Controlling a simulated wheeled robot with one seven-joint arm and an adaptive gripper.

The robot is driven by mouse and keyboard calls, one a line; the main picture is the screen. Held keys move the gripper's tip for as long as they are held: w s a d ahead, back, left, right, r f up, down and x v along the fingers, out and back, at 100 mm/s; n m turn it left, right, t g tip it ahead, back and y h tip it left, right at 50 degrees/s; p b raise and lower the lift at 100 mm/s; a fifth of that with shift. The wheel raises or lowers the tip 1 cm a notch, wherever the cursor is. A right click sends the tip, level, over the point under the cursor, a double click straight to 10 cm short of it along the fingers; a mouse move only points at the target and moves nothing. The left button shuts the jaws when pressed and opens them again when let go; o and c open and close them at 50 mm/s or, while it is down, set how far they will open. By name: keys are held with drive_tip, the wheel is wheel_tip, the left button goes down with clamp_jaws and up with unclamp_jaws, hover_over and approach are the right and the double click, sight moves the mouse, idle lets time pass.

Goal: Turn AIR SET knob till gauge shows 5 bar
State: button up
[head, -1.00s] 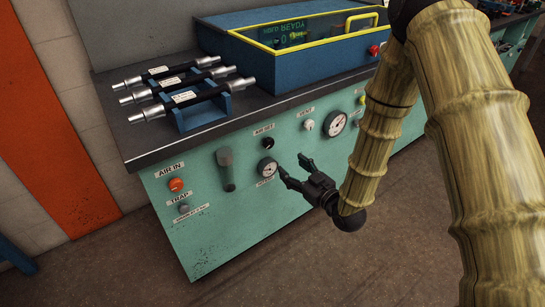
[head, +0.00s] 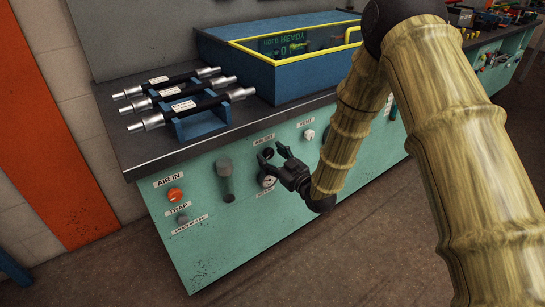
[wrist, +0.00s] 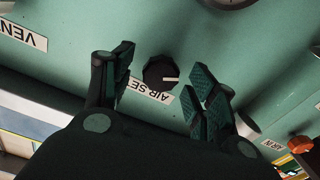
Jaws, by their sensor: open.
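The AIR SET knob (wrist: 160,73) is black and round with a white pointer line, on the green panel. In the wrist view it sits between my open fingers, a little beyond the tips, with the AIR SET label (wrist: 151,92) below it. In the head view my gripper (head: 271,154) is open in front of the panel, its fingertips close to the knob (head: 267,153). I cannot tell whether a finger touches the knob. The small white-faced gauge (head: 268,182) is just below the knob, partly behind my gripper. Its reading is too small to make out.
The VENT knob (head: 308,135) is right of my gripper. A grey cylinder (head: 225,180) sticks out on the left, near the orange AIR IN knob (head: 175,194). Hoses on a blue rack (head: 205,122) and a blue tester box (head: 245,75) stand on the bench above.

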drive_tip(key=shift+w+a, duration=0.15)
drive_tip(key=c, duration=1)
drive_tip(key=shift+c, duration=0.2)
drive_tip(key=shift+m, duration=0.4)
